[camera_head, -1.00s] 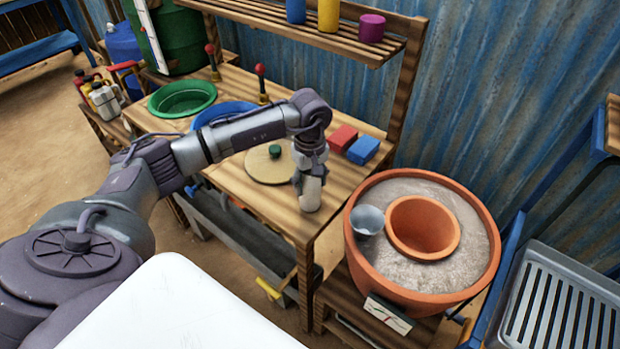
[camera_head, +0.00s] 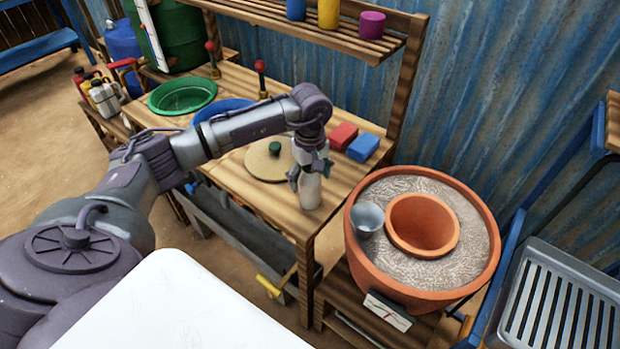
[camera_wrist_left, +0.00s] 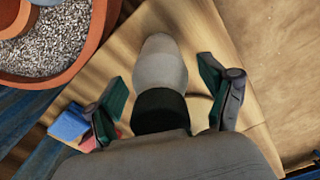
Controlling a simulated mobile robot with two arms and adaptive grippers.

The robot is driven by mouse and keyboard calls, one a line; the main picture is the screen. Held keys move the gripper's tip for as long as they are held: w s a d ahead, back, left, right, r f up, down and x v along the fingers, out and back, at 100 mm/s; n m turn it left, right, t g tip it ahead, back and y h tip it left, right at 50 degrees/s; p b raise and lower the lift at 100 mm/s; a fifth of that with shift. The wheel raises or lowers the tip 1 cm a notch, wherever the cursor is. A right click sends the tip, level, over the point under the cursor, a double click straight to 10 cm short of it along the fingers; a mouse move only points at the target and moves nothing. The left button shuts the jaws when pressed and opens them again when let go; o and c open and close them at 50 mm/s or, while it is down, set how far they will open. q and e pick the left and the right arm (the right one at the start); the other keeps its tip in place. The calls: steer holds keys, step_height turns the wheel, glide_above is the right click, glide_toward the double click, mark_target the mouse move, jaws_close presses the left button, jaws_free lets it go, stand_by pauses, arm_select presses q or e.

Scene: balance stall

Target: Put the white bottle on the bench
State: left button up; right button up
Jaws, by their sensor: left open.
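The white bottle (camera_head: 311,191) stands upright on the wooden bench (camera_head: 232,172), near its front right corner. My left gripper (camera_head: 310,172) is open above the bottle, with its fingers spread to either side of its upper part. In the left wrist view the bottle (camera_wrist_left: 160,70) shows its pale body and dark cap (camera_wrist_left: 160,108) between the two open fingers of my left gripper (camera_wrist_left: 165,100), with gaps on both sides. My right gripper is not in view.
A red block (camera_head: 342,136) and a blue block (camera_head: 363,148) lie behind the bottle. A round lidded disc (camera_head: 262,165), a green bowl (camera_head: 183,96) and a blue bowl (camera_head: 222,108) are on the bench. A large clay pot (camera_head: 360,262) stands to the right.

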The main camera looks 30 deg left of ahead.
arm_select(q)
step_height(320, 180, up, 11)
steer(key=shift+r+b, duration=0.2)
steer(key=shift+b, duration=0.6)
